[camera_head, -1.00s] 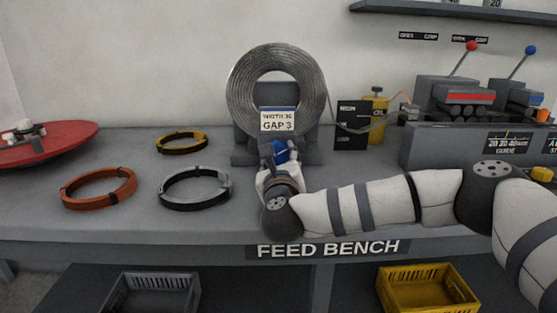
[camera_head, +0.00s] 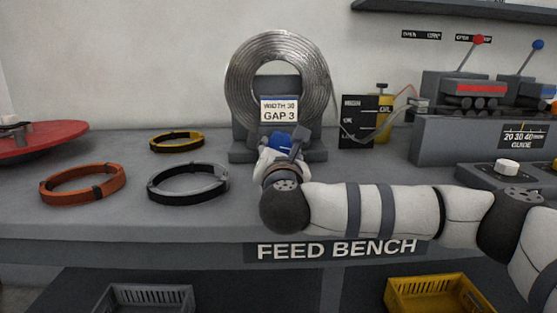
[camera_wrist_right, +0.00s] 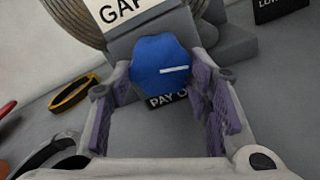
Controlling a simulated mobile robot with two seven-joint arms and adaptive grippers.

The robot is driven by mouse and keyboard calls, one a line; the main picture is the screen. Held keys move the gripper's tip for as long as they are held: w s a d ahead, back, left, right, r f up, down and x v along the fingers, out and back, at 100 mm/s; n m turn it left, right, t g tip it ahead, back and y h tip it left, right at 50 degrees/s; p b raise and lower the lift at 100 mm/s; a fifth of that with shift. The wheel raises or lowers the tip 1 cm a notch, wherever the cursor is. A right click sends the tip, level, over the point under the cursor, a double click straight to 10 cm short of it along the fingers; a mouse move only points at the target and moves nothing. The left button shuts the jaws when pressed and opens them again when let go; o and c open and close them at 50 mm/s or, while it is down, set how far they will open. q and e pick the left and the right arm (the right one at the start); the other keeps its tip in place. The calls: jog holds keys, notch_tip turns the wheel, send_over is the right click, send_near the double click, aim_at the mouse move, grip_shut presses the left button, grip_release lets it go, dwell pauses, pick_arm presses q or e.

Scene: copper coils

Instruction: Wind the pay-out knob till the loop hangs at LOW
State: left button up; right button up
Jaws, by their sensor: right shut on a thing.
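The blue pay-out knob (camera_head: 279,138) sits at the foot of the coil stand (camera_head: 240,148). My right gripper (camera_head: 277,146) is shut on it; the wrist view shows the knob (camera_wrist_right: 161,70) between the two fingers (camera_wrist_right: 165,98), with a white mark on its face. A "PAY O..." label is partly hidden below it. The grey coil (camera_head: 240,90) stands upright behind, its card (camera_head: 279,110) reading "GAP 3". Its strip (camera_head: 350,135) sags in a loop past the black gauge board (camera_head: 352,112). "LOW" shows on a black board (camera_wrist_right: 283,5) in the wrist view. My left gripper is not in view.
Orange (camera_head: 82,185), black-grey (camera_head: 188,183) and yellow (camera_head: 176,141) rings lie on the bench to the left. A yellow oil can (camera_head: 384,105) stands behind the board. Roller units (camera_head: 470,98) and a control panel (camera_head: 500,175) are at right.

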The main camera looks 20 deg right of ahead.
jog(key=shift+f+m+b, duration=0.1)
jog(key=shift+m+b, duration=0.25)
jog(key=shift+m, duration=0.15)
jog(key=o, duration=1.1)
jog(key=shift+o, duration=0.2)
jog(key=v, duration=1.1)
jog(key=shift+s+a, duration=0.15)
jog(key=shift+s, duration=0.35)
